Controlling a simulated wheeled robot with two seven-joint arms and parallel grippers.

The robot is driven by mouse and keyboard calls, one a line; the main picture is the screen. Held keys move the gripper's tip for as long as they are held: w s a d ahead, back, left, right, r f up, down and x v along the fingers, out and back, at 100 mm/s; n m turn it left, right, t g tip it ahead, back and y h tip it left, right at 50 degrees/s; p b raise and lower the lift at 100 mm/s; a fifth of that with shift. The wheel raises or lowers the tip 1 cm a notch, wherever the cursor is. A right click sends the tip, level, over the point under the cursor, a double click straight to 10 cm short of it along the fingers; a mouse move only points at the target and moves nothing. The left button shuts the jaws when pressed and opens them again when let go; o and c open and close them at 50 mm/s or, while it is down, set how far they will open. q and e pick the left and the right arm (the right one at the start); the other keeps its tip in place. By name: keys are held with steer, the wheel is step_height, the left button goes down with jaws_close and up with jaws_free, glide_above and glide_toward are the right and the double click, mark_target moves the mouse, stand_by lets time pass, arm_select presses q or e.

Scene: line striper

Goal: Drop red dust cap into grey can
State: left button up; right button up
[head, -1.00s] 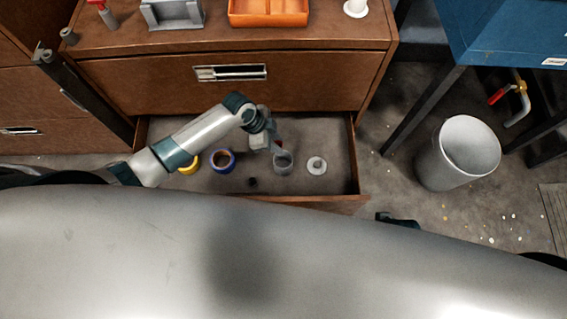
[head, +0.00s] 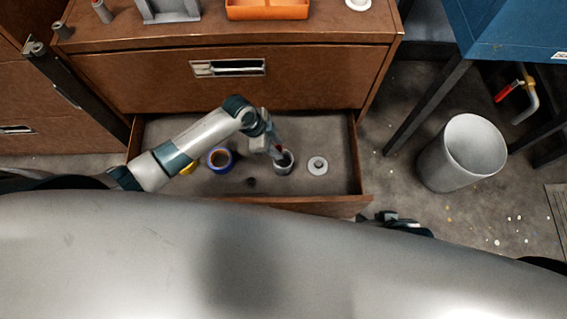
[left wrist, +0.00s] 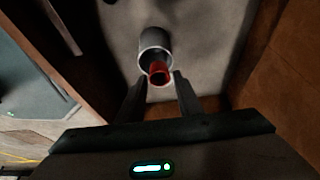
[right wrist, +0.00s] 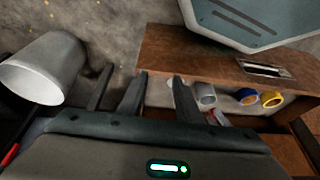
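The red dust cap (left wrist: 159,73) shows in the left wrist view, overlapping the near rim of a small grey cup (left wrist: 154,46); I cannot tell whether it touches it. My left gripper (left wrist: 161,77) is open, its fingers on either side of the cap with small gaps. In the head view my left gripper (head: 277,152) reaches down into the open drawer and partly hides the cup (head: 284,164). The tall open grey can (head: 465,155) stands on the floor to the right. My right gripper (right wrist: 158,82) is open and empty, in front of the cabinet.
The open drawer (head: 335,203) also holds a blue tape roll (head: 220,160), a yellow roll (head: 188,168) and a white ring-shaped piece (head: 318,166). An orange tray (head: 267,10) sits on the cabinet top. A blue table (head: 510,30) with dark legs stands behind the can.

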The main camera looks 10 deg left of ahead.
arm_select(q)
steer(key=shift+o, duration=1)
steer(key=shift+r, duration=0.1)
steer(key=shift+a+r, duration=0.25)
steer(key=shift+r, duration=0.2)
steer(key=p+v, duration=0.2)
steer(key=v, duration=1.4)
steer(key=shift+p, duration=0.3)
arm_select(e)
steer(key=shift+s+d+f+g+h, duration=0.2)
steer(key=shift+s+d+f+g, duration=0.15)
steer(key=shift+d+f, duration=0.2)
steer(key=shift+s+d+f+g+h, duration=0.25)
steer(key=shift+d+f+g, duration=0.2)
steer(key=shift+d, duration=0.2)
arm_select(q)
steer(key=shift+r, duration=0.1)
arm_select(e)
steer(key=shift+r, duration=0.2)
